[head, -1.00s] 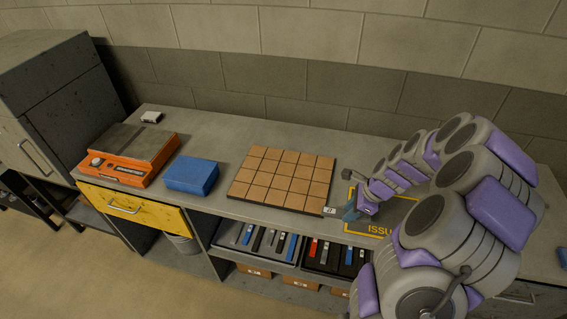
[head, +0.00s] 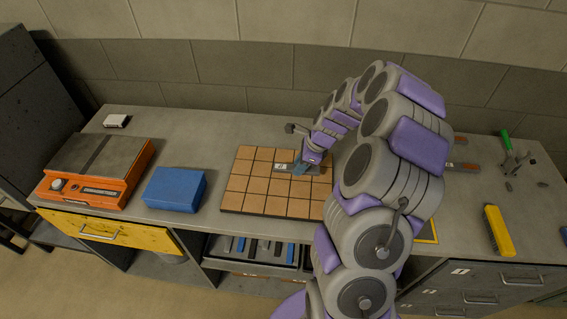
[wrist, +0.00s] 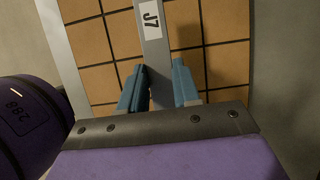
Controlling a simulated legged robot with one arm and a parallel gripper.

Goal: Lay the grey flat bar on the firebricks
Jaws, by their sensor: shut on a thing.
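The firebricks (head: 262,203) form a tan grid of square tiles on the bench, left of my arm in the head view. They also fill the background of the wrist view (wrist: 88,45). My gripper (head: 298,169) is over the right half of the firebricks. In the wrist view its blue fingers (wrist: 158,85) are shut on the grey flat bar (wrist: 153,50), which has a white J7 label. The bar's labelled end (head: 282,167) points left in the head view. A shadow beside the bar suggests a gap above the tiles; its height is unclear. My gripper hides the bar's near end.
A blue box (head: 174,189) and an orange scale-like device (head: 98,170) stand left of the firebricks. A yellow object (head: 498,230) and a green-handled tool (head: 506,142) are at the right. Bare bench lies behind the firebricks.

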